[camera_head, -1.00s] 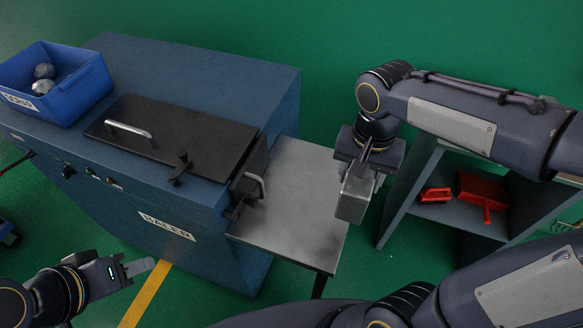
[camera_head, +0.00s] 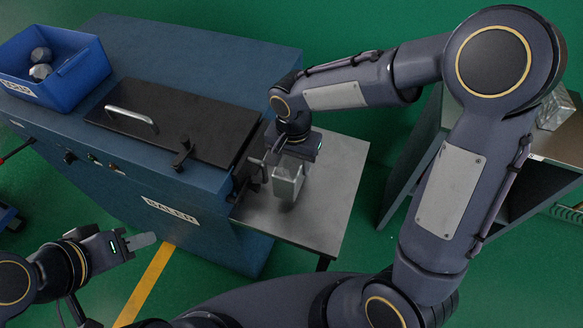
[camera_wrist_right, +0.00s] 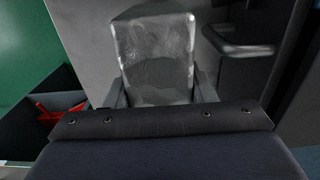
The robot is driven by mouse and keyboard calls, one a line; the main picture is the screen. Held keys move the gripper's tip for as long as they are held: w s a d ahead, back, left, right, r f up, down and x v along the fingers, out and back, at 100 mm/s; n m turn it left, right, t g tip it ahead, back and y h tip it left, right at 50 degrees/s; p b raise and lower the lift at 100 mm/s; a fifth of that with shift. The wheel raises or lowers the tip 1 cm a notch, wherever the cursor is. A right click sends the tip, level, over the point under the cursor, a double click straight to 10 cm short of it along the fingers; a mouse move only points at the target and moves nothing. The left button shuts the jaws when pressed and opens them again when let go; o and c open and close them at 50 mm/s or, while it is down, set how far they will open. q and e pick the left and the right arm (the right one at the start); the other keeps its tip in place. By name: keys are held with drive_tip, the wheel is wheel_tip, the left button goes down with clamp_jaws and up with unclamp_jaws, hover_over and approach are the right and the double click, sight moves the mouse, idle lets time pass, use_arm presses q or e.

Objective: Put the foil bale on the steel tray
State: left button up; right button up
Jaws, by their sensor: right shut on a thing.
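My right gripper (camera_head: 293,158) is shut on the foil bale (camera_head: 287,184), a silvery block that hangs below its fingers. The bale is over the steel tray (camera_head: 325,205), the grey metal surface beside the baler, near its baler-side end. A dark shadow lies under it; I cannot tell if it touches the tray. In the right wrist view the bale (camera_wrist_right: 155,55) sits between both fingers with the grey tray behind.
The blue baler (camera_head: 200,60) with a black lid (camera_head: 175,125) and handle stands left of the tray. A blue bin (camera_head: 75,85) with foil lumps sits on it. A shelf (camera_head: 545,150) at right holds another silvery block (camera_head: 556,106). My right arm spans the right side.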

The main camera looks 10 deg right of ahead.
drive_tip(key=shift+w+a+f, duration=0.1)
drive_tip(key=shift+a+f, duration=0.05)
drive_tip(key=shift+f, duration=1.65)
drive_tip(key=shift+f, duration=0.2)
drive_tip(key=o, duration=1.2)
drive_tip(key=shift+c, duration=0.2)
drive_tip(key=shift+r, duration=0.15)
